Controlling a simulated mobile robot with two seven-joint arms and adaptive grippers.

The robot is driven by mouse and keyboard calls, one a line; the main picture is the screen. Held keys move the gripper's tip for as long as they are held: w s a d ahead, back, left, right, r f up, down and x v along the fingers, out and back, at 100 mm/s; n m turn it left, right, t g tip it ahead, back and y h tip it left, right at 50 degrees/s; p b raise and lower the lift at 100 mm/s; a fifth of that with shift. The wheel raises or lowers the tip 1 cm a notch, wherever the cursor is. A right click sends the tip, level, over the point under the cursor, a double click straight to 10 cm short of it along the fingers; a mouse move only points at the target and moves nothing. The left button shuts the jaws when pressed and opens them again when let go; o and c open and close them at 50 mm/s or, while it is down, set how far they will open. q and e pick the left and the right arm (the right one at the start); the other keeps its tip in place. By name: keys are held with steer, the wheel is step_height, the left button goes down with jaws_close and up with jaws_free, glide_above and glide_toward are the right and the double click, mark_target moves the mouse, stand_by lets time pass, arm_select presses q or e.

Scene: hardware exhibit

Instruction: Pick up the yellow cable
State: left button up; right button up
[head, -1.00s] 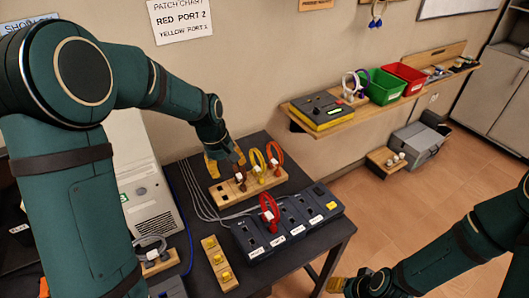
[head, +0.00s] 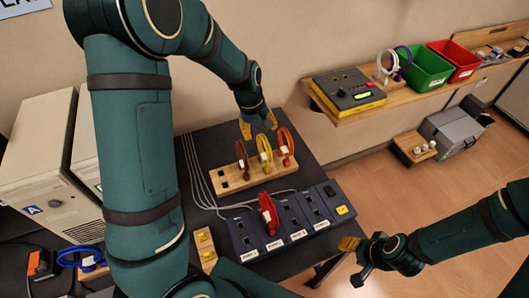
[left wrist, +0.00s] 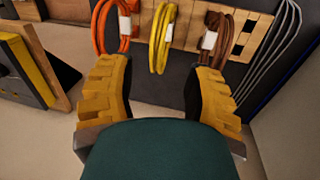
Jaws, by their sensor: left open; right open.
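The yellow cable (head: 264,147) is a looped cable with a white tag, standing in a wooden rack (head: 228,183) between a brown cable (head: 242,158) and an orange cable (head: 285,147). My left gripper (head: 260,122) is above the back of the rack, open and empty. In the left wrist view the yellow cable (left wrist: 162,38) hangs ahead of the spread fingers (left wrist: 160,95), roughly centred between them and apart from them. The orange cable (left wrist: 118,25) is left of it and the brown cable (left wrist: 213,38) right. My right gripper (head: 350,262) is open and empty, right of the table.
A dark port box (head: 292,222) with a red cable (head: 268,214) plugged in stands in front of the rack. A small wooden block with yellow pieces (head: 205,248) is left of it. Grey wires (head: 195,170) run along the table's left. A wall shelf (head: 365,112) holds bins.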

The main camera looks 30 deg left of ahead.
mark_target(264, 139)
arm_select(q)
steer(key=shift+w+d+f, duration=0.1)
steer(key=shift+w+f, duration=0.05)
steer(key=shift+f, duration=0.4)
steer(key=shift+w+d+f, duration=0.1)
steer(key=shift+f, duration=0.45)
steer(key=shift+w+d+f+b, duration=0.1)
steer(key=shift+d+f, duration=0.05)
steer(key=shift+f, duration=0.75)
steer(key=shift+w+d+f+b, duration=0.1)
steer(key=shift+w+d+f, duration=0.1)
steer(key=shift+f, duration=0.7)
steer(key=shift+w+d+f+b, duration=0.1)
steer(key=shift+d+f, duration=0.05)
steer(key=shift+f, duration=0.75)
jaws_close()
